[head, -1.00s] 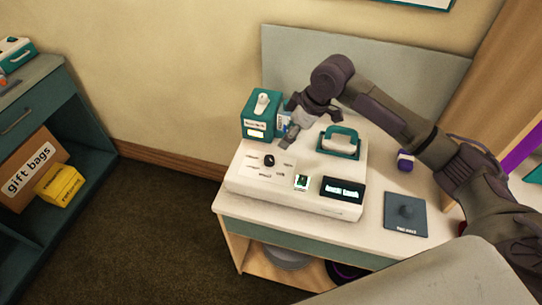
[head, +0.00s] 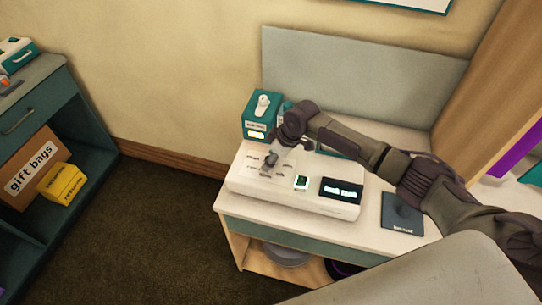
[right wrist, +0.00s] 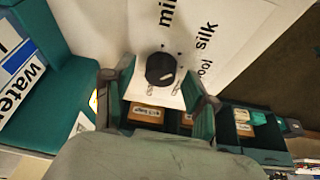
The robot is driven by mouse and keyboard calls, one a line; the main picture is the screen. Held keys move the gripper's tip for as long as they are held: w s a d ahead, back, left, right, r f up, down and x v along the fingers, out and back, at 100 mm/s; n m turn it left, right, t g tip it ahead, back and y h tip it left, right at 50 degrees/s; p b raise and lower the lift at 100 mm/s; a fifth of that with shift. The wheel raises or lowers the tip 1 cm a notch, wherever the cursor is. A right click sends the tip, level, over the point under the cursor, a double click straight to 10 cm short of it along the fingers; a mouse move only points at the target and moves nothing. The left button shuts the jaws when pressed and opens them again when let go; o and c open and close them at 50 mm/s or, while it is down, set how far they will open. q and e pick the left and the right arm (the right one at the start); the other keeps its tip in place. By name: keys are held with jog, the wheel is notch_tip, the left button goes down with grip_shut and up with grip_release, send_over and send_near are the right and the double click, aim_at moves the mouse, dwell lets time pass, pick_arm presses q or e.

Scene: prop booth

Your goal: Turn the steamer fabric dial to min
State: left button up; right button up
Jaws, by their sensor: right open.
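The steamer (head: 240,178) is a white console on the table, with its fabric dial at the left of its top. In the right wrist view the dial is a round black knob (right wrist: 160,68) with a small pale mark on it. The printed words "min", "silk" and a partly hidden "wool" lie around it on the white panel. My right gripper (head: 273,160) is over the dial in the head view. In the right wrist view its open fingers (right wrist: 160,82) stand on either side of the knob; contact cannot be told. My left gripper is not in view.
The console also has a small green-lit switch (head: 301,183) and a black display (head: 341,190). A teal box (head: 258,128) stands behind it. A dark pad (head: 402,213) lies to the right. A grey panel (head: 360,75) closes off the table's back.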

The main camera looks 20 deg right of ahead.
grip_shut()
dwell(0.3)
jog(key=shift+f, duration=0.1)
jog(key=n+g+b, duration=0.1)
jog(key=n+b, duration=0.1)
jog(key=n+g+y+b, duration=0.1)
jog(key=n+b, duration=0.1)
jog(key=n, duration=0.1)
jog(key=shift+w+f+n+b, duration=0.1)
jog(key=shift+w+n+b, duration=0.1)
jog(key=shift+n+b, duration=0.1)
jog(key=shift+n+g+b, duration=0.8)
jog(key=shift+n+b, duration=0.9)
jog(key=shift+n, duration=0.4)
jog(key=shift+r, duration=0.2)
grip_release()
